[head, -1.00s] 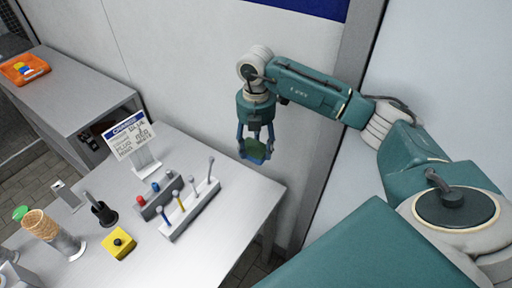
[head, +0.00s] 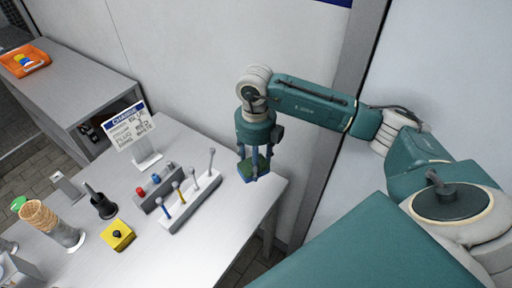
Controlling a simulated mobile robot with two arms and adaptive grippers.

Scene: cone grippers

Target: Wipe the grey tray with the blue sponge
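My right gripper (head: 255,163) points down near the right end of the grey table, with its fingers around a sponge (head: 250,173). The sponge has a green upper part and a blue lower edge, and the gripper appears shut on it. The sponge is close to the table's back right edge; I cannot tell if it touches the surface. I cannot clearly make out a grey tray in this view. My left gripper is not in view.
The table (head: 225,225) holds a rack of upright rods (head: 190,205), a yellow box with a black knob (head: 118,235), a sign (head: 130,125) and a cone in a holder (head: 45,222). An orange tray (head: 25,60) lies on the far table. The table's right part is clear.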

